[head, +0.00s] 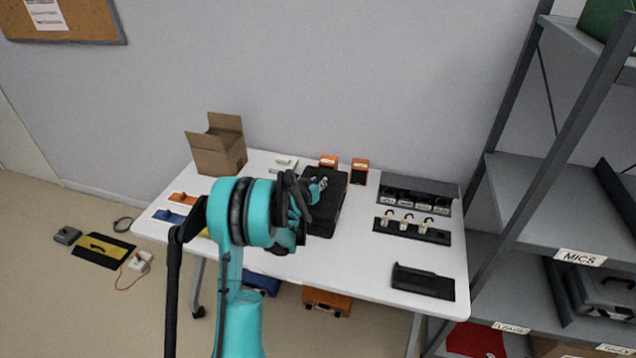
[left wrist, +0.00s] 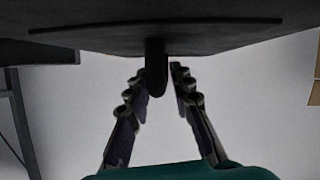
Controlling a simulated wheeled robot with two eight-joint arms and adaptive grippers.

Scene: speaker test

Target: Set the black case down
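The black case (head: 328,210) is at the middle of the white table, partly hidden behind my left gripper and wrist. My left gripper (head: 308,196) is at the case's left side. In the left wrist view the dark case (left wrist: 150,35) fills the top. I cannot tell whether the case's underside touches the table. My right gripper is not in view.
The white table (head: 370,258) also bears an open cardboard box (head: 218,150), two orange boxes (head: 360,170), a rack with several white-and-black pieces (head: 412,230) and a black tray (head: 423,282). Grey shelving (head: 535,190) stands at the right. Bare tabletop shows right of the case.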

